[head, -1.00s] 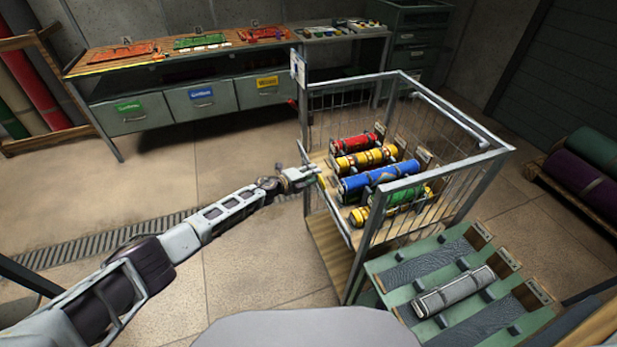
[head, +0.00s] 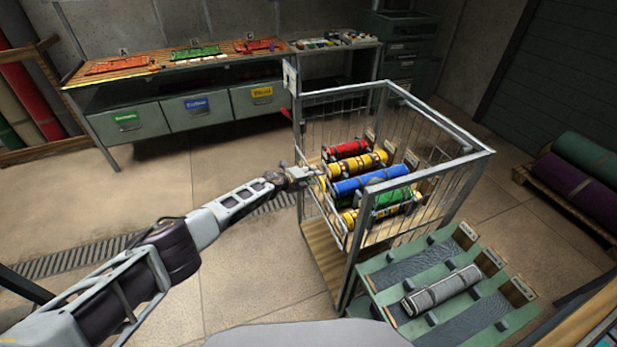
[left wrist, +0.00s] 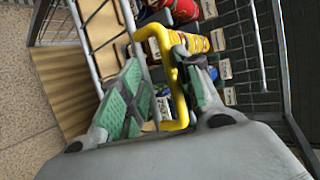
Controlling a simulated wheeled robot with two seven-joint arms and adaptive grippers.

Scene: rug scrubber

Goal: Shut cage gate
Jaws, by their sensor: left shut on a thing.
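The wire cage (head: 440,117) stands right of centre with several coloured rolls inside. Its gate (head: 322,212), a low wire panel, is along the left side, close to the cage frame; I cannot tell whether it is fully closed. My left gripper (head: 309,174) is at the gate's upper edge. The gate's bars also show there (left wrist: 88,45). My right gripper is not in view.
A green rack (head: 375,275) with a grey roll (head: 441,290) stands right in front of the cage. A workbench (head: 180,65) with drawers is at the back. Rolls on a pallet (head: 570,190) lie at the right.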

